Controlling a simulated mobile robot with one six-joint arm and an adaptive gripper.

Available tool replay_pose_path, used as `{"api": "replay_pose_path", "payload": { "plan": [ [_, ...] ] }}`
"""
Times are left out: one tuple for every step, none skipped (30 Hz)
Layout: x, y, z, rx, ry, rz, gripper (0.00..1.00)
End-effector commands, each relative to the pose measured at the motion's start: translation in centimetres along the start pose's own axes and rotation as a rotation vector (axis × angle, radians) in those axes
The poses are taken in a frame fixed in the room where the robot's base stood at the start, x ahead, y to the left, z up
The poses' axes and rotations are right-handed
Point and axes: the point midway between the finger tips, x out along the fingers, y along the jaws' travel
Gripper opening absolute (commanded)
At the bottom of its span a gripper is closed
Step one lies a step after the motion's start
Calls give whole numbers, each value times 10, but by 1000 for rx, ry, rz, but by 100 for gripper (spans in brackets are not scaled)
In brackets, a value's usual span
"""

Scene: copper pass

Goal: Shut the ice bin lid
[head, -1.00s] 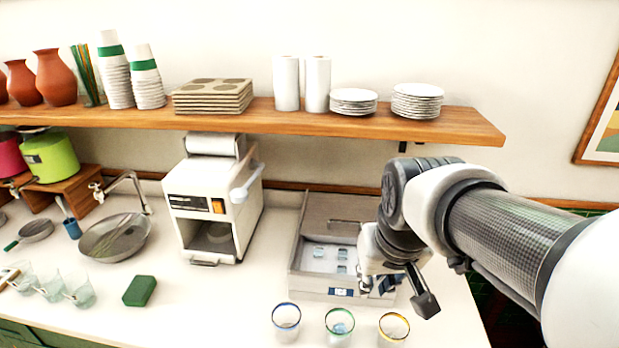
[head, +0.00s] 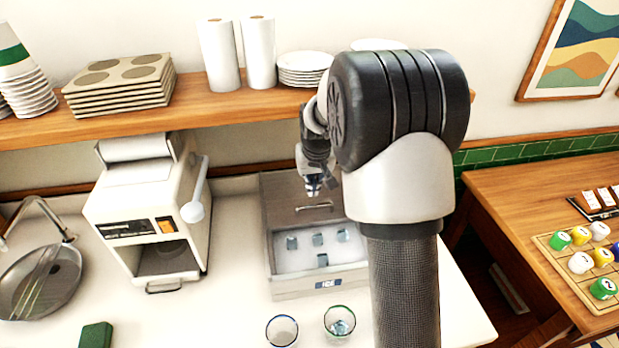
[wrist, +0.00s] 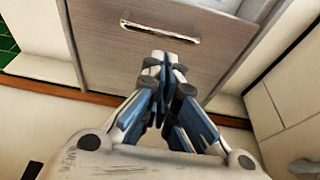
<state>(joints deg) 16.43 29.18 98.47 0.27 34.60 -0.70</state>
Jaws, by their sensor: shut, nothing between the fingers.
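The ice bin (head: 289,290) is a grey box on the counter with an "ICE" label on its front. Its front part is open and shows ice cubes (head: 318,239) on a white bed. The lid (head: 285,192) is a brownish-grey panel over the back part, with a metal bar handle (head: 314,207). My gripper (head: 313,190) is shut and empty, over the lid on the wall side of the handle. In the wrist view my gripper (wrist: 165,62) points at the lid panel (wrist: 105,50), just short of the handle (wrist: 160,32). I cannot tell whether the fingertips touch the lid.
A white machine (head: 150,215) with a side lever stands left of the bin. Two glasses (head: 282,330) (head: 340,322) stand in front of it. A wooden shelf (head: 200,105) with plates and cups runs above the counter. A wooden table (head: 500,205) is at the right.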

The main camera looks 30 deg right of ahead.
Motion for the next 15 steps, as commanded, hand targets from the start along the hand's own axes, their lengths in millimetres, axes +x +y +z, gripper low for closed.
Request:
{"api": "replay_pose_path", "payload": {
  "plan": [
    [12, 0, 1, 0, -2, 0, 0],
    [18, 0, 1, 0, -2, 0, 0],
    [24, 0, 1, -1, -2, 0, 0],
    [29, 0, 1, -1, -2, 0, 0],
    [33, 0, 1, -1, -1, 0, 0],
    [38, 0, 0, -1, 0, 0, 0],
    [41, 0, 0, -1, 0, 0, 0],
    [44, 0, 0, -1, -1, 0, 0],
    [48, 0, 0, -1, -1, 0, 0],
    [50, 0, 0, -1, -1, 0, 0],
    [51, 0, 0, -1, 0, 0, 0],
    [52, 0, 0, -1, 1, 0, 0],
    [53, 0, 0, -1, 1, 0, 0],
    [53, 0, 0, -1, 2, 0, 0],
    [53, 0, 0, -1, 2, 0, 0]
  ]
}}
